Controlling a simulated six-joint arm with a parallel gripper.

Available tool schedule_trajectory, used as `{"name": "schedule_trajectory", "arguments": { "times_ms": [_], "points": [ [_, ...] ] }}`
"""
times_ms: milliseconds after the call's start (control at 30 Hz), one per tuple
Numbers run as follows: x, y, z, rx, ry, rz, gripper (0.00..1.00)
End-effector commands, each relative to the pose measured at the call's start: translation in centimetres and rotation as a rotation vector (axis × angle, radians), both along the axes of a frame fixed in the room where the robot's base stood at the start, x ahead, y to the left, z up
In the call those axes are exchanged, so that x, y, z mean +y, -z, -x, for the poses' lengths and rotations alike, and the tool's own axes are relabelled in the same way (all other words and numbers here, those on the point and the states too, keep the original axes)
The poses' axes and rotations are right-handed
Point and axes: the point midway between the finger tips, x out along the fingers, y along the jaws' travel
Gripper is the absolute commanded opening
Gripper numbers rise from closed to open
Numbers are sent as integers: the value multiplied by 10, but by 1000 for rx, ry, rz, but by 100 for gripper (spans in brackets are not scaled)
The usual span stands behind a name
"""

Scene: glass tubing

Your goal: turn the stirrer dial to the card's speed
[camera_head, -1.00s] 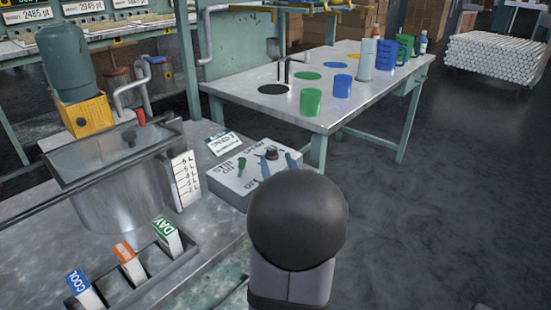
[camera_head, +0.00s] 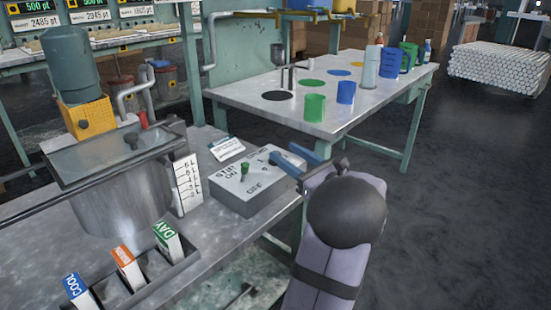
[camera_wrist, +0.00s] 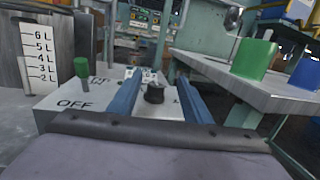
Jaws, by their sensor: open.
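The stirrer box (camera_head: 250,190) is a grey block on the bench with a green toggle (camera_head: 244,169) and dark lettering, including OFF. Its black dial (camera_wrist: 155,93) shows in the wrist view, standing between my two blue fingers with visible room on each side. In the head view the dial is hard to make out behind the fingers. My gripper (camera_head: 283,153) is open over the right part of the box; it also shows in the wrist view (camera_wrist: 160,78). A white card with a green-blue band (camera_head: 227,148) lies behind the box; its writing is too small to read.
A steel pot (camera_head: 120,200) with a volume scale (camera_head: 187,184) stands left of the box. A rack of labelled blocks (camera_head: 150,290) is in front. A second table (camera_head: 325,115) with green and blue cups stands behind right.

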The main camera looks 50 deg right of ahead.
Motion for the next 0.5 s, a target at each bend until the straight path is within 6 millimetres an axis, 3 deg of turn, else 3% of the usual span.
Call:
{"name": "schedule_trajectory", "arguments": {
  "times_ms": [233,500],
  "points": [
    [-4,19,20,68,-112,-20,45],
    [-3,21,16,78,-125,-22,45]
  ]
}}
